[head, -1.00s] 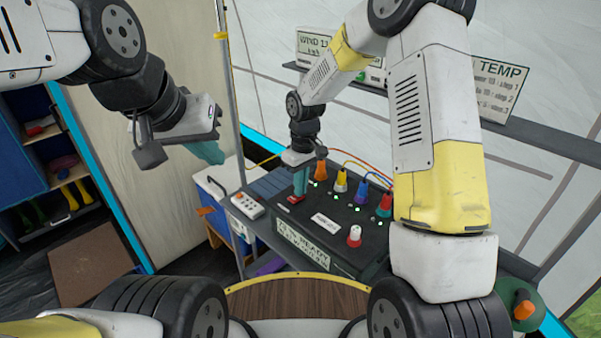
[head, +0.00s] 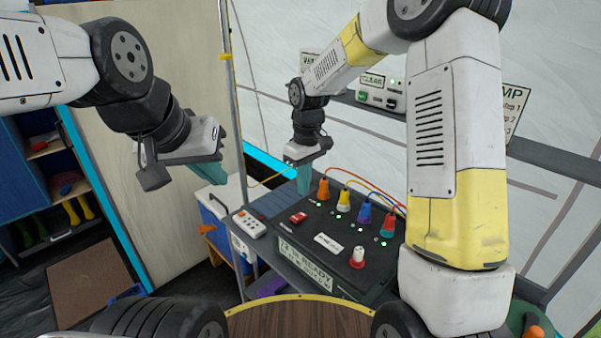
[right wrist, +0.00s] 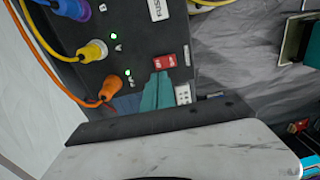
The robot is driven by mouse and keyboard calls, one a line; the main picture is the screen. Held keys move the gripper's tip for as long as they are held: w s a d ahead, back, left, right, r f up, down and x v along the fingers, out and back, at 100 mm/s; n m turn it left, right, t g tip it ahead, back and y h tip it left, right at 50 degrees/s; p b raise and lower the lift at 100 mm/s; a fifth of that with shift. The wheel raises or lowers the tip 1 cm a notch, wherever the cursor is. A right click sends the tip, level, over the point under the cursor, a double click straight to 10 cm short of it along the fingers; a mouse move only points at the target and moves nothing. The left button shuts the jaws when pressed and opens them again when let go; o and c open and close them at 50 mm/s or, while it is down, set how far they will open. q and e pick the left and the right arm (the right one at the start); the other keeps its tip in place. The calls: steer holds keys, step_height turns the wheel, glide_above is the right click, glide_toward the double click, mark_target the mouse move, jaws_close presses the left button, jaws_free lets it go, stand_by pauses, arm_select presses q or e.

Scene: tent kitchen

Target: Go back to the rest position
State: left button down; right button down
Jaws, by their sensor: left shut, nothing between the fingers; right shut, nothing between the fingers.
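My left gripper (head: 215,185) hangs at the left in the head view, its teal fingers shut and empty, in front of the beige panel. My right gripper (head: 304,180) has its teal fingers shut and pointing down at the back left of the black control box (head: 325,243). In the head view its tips are beside the orange plug, apart from the red switch (head: 298,217). In the right wrist view the shut fingers (right wrist: 157,91) show in front of the box's edge, with the red switch (right wrist: 165,62) just beyond them.
Orange (head: 323,188), yellow, blue and red plugs with cables stand on the box. A red-and-white knob (head: 357,257) is near its front. A white remote-like strip (head: 249,223) lies to its left. A pole (head: 235,110) rises between my grippers. A shelf (head: 560,170) runs behind.

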steer(key=s+d+r+m+t, duration=0.3)
steer(key=s+d+r, duration=0.3)
steer(key=s, duration=0.5)
steer(key=s+d+r+m+t+y, duration=0.1)
steer(key=s+d+r+m+t, duration=0.2)
steer(key=s+r, duration=0.8)
steer(key=d+m, duration=0.2)
steer(key=d, duration=0.2)
steer(key=shift+d+r+y, duration=0.15)
steer(key=shift+r+y, duration=0.15)
